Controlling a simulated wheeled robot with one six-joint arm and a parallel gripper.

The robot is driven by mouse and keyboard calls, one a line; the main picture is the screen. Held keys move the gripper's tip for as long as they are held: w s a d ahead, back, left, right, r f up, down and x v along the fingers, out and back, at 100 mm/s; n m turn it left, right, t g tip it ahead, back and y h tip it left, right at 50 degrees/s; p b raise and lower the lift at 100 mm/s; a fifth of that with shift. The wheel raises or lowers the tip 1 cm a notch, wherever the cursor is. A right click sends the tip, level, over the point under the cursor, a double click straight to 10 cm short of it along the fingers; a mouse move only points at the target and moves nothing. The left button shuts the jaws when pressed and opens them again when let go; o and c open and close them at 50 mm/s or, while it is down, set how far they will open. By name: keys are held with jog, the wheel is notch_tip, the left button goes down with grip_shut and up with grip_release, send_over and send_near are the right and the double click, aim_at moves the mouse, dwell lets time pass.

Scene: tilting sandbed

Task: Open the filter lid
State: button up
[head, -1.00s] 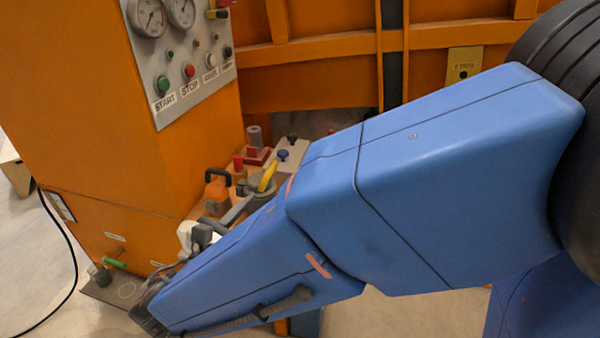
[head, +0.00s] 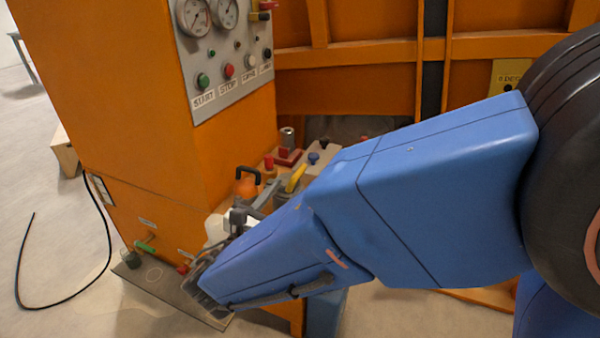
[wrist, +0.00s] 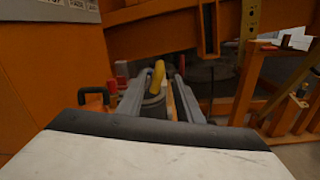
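The filter lid (head: 283,197) appears as a grey round part with a yellow handle (head: 297,177), on the low ledge of the orange machine. In the wrist view, the yellow handle (wrist: 158,74) stands upright ahead, with the grey lid (wrist: 153,100) below it. My gripper (wrist: 162,80) is open, its two grey fingers on either side of the handle in that picture. I see no contact with the handle, and cannot tell how far off it is. In the head view my blue forearm hides part of the lid's surroundings.
An orange container with a black handle (head: 247,182) stands left of the lid. A red block with a metal cylinder (head: 288,140) is behind it. The control panel (head: 228,60) rises above. An orange frame (wrist: 285,95) stands at right in the wrist view.

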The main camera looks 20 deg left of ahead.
aim_at(294, 179)
jog(key=w, duration=0.8)
jog(key=shift+w+d, duration=0.25)
jog(key=shift+d, duration=0.1)
grip_shut()
